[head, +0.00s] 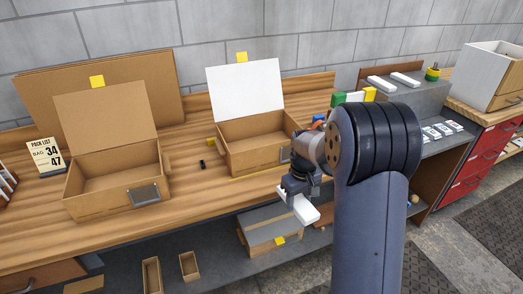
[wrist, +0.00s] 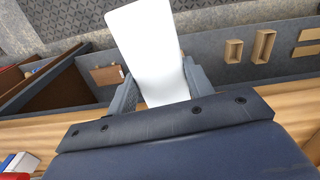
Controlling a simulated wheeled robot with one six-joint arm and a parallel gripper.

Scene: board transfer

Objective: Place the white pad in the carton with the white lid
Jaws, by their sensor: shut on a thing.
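The white pad (wrist: 148,52) is held between the fingers of my gripper (wrist: 155,92), which is shut on it. In the head view the pad (head: 303,208) hangs under my gripper (head: 291,190), in front of the bench's front edge. The carton with the white lid (head: 262,152) stands open on the bench, behind and to the left of my gripper. Its white lid (head: 244,88) stands up at the back. My arm hides its right end, and its floor is only partly visible.
A second open carton (head: 115,180) with a brown lid stands at the left on the wooden bench (head: 200,215). A small black object (head: 203,164) lies between the cartons. A grey raised stand (head: 400,95) with white pads on top is at the right. Boxes sit on a lower shelf.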

